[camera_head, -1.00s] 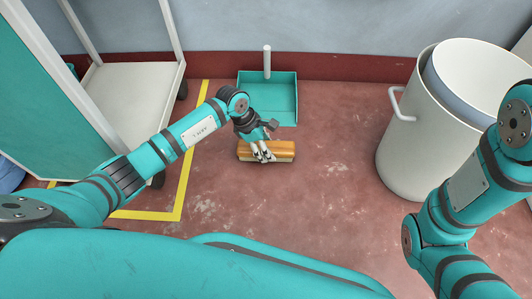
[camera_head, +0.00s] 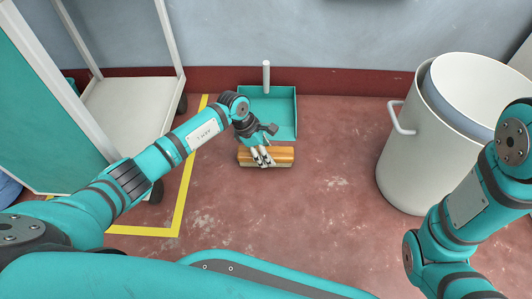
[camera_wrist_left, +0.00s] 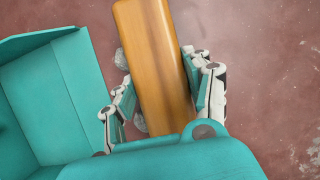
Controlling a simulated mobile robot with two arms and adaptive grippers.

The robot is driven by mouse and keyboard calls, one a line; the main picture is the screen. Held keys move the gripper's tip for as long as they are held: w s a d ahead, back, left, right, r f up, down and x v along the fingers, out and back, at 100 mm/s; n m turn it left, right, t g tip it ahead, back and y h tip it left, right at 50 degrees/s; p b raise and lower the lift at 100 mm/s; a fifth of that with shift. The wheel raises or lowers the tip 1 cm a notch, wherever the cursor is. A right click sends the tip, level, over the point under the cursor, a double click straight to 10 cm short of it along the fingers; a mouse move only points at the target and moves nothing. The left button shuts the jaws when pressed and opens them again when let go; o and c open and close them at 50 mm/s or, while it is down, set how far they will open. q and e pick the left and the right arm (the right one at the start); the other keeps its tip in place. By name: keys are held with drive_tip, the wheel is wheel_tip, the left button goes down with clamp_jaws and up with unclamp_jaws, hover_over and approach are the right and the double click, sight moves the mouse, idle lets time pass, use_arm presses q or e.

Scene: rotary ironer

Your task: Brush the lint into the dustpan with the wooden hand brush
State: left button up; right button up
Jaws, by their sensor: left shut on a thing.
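The wooden hand brush (camera_head: 284,155) lies on the floor just in front of the teal dustpan (camera_head: 284,105). It also shows in the left wrist view (camera_wrist_left: 150,45). My left gripper (camera_head: 263,156) is shut on the brush, with a finger along each long side. The dustpan's white handle stands up at its back, near the wall. In the left wrist view, grey lint clumps (camera_wrist_left: 121,59) lie against the brush's left side, between it and the dustpan (camera_wrist_left: 55,95). The brush's underside is hidden there. My right arm shows at the right, but its gripper is out of view.
A large pale bin (camera_head: 420,165) with a side handle stands at the right. A white-shelved cart (camera_head: 125,105) stands at the left, beside a yellow floor line (camera_head: 184,190). The wall (camera_head: 340,85) is behind the dustpan. The red floor between brush and bin is clear.

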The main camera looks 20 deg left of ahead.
use_arm(q)
drive_tip(key=shift+w+a+r, duration=0.1)
drive_tip(key=shift+w+a, duration=0.15)
drive_tip(key=shift+w, duration=0.6)
drive_tip(key=shift+w+a+f, duration=0.1)
drive_tip(key=shift+w+a, duration=0.1)
drive_tip(key=shift+w, duration=0.6)
drive_tip(key=shift+w+a+r, duration=0.1)
drive_tip(key=shift+w+a, duration=0.15)
drive_tip(key=shift+w, duration=0.6)
drive_tip(key=shift+w+a+r, duration=0.15)
drive_tip(key=shift+w+a, duration=0.1)
drive_tip(key=shift+w, duration=0.7)
drive_tip(key=shift+w+a+r, duration=0.1)
drive_tip(key=shift+w+a, duration=0.2)
drive_tip(key=shift+w, duration=0.65)
drive_tip(key=shift+w+a+r, duration=0.15)
drive_tip(key=shift+w+a, duration=0.1)
drive_tip(key=shift+w, duration=0.7)
wheel_tip(320, 180, up, 6)
drive_tip(key=w, duration=0.2)
drive_tip(key=shift+a, duration=0.35)
drive_tip(key=shift+f, duration=0.15)
